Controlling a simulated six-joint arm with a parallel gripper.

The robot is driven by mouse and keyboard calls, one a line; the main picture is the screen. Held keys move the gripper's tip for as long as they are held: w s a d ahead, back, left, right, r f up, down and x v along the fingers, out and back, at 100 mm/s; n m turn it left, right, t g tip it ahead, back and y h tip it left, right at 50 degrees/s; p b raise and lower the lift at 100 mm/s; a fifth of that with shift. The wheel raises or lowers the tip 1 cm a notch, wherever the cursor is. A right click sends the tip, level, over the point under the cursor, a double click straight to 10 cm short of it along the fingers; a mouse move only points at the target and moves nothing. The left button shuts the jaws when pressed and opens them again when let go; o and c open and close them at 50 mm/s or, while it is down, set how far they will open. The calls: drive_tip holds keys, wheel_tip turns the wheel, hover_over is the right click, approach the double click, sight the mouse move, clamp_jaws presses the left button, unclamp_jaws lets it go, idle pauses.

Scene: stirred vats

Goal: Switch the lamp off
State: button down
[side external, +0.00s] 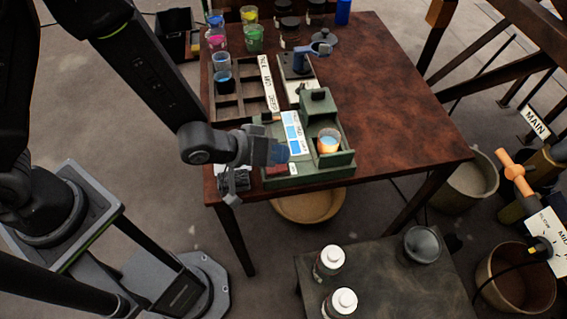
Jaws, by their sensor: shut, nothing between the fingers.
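The lamp appears to be part of the green box (308,174) at the table's near edge. A glass beaker (329,141) in its right bay glows warm orange, so the light looks on. A strip with blue shade patches (294,133) lies along the box top. A small red part (276,169) shows low on the box's near left side; I cannot tell whether it is the switch. My gripper (271,152) is shut and empty at the box's left front, overlapping it in the picture. Whether it touches the box is unclear, and it hides part of that side.
A wooden compartment tray (231,107) with beakers stands left of the box. A grey stand (297,66) and several coloured cups and dark jars are behind. The table's right side (400,110) is clear. A lower bench (385,275) holds two white bottles and a funnel.

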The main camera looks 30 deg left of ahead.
drive_tip(key=shift+f, duration=0.45)
drive_tip(key=shift+w+d+f, duration=0.1)
drive_tip(key=shift+f, duration=0.25)
idle(0.7)
drive_tip(key=shift+r, duration=0.15)
drive_tip(key=shift+r, duration=0.65)
drive_tip(key=shift+s+a+r, duration=0.15)
drive_tip(key=shift+r, duration=0.65)
drive_tip(key=shift+s+a+r, duration=0.1)
drive_tip(key=shift+s+r, duration=0.05)
drive_tip(key=shift+r, duration=0.7)
drive_tip(key=shift+s+a+r, duration=0.15)
drive_tip(key=shift+r, duration=0.65)
